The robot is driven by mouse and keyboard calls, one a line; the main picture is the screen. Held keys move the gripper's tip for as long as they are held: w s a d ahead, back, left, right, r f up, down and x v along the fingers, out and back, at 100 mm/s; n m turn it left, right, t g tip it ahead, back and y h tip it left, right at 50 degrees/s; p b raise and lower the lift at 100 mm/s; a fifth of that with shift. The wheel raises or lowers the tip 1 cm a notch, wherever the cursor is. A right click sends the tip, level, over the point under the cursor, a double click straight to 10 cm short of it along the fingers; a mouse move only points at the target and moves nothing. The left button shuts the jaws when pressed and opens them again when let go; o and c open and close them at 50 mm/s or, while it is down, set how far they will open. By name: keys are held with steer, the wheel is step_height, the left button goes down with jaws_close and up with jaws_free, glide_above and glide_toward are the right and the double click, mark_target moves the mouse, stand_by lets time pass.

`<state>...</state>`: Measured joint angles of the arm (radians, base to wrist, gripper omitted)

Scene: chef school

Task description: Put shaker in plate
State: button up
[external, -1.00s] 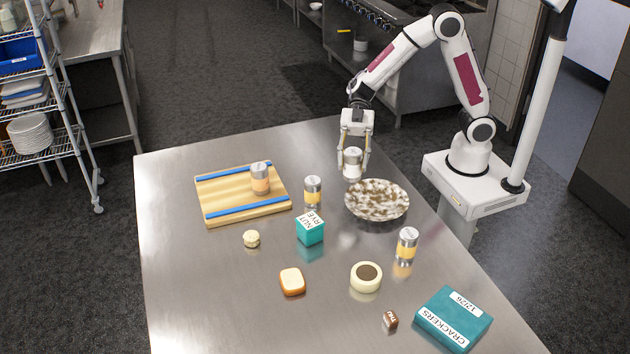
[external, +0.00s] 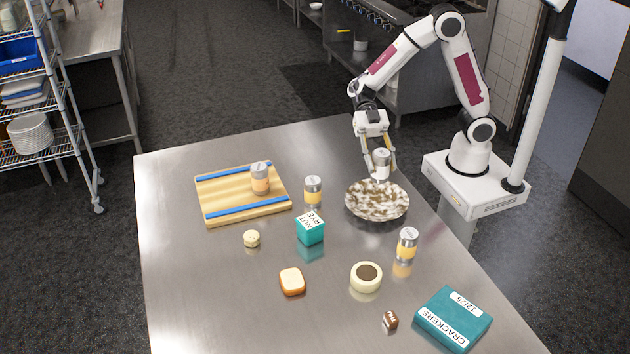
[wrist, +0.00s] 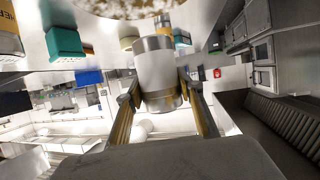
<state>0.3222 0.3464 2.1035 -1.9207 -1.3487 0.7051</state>
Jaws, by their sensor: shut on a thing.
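My gripper (external: 378,160) is shut on a silver shaker with a pale label (external: 381,164). The held shaker is upright in the external view, close above the far rim of the plate. In the wrist view the shaker (wrist: 157,72) sits between the two fingers of my gripper (wrist: 158,98). The plate (external: 376,201) is round, speckled brown and white, and rests near the table's right edge. In the wrist view part of the plate (wrist: 118,8) shows at the top. I cannot tell whether the shaker touches the plate.
Other cans stand on the cutting board (external: 224,197), left of the plate (external: 313,189) and in front of it (external: 407,245). The table's left front is clear.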

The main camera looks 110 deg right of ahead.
mark_target(379, 178)
steer(key=shift+f, duration=2.9)
steer(key=shift+f, duration=0.15)
steer(key=shift+f, duration=1.75)
steer(key=shift+f, duration=0.1)
steer(key=o, duration=1.2)
steer(key=shift+o, duration=0.2)
steer(key=v, duration=1.2)
steer(key=shift+w, duration=0.1)
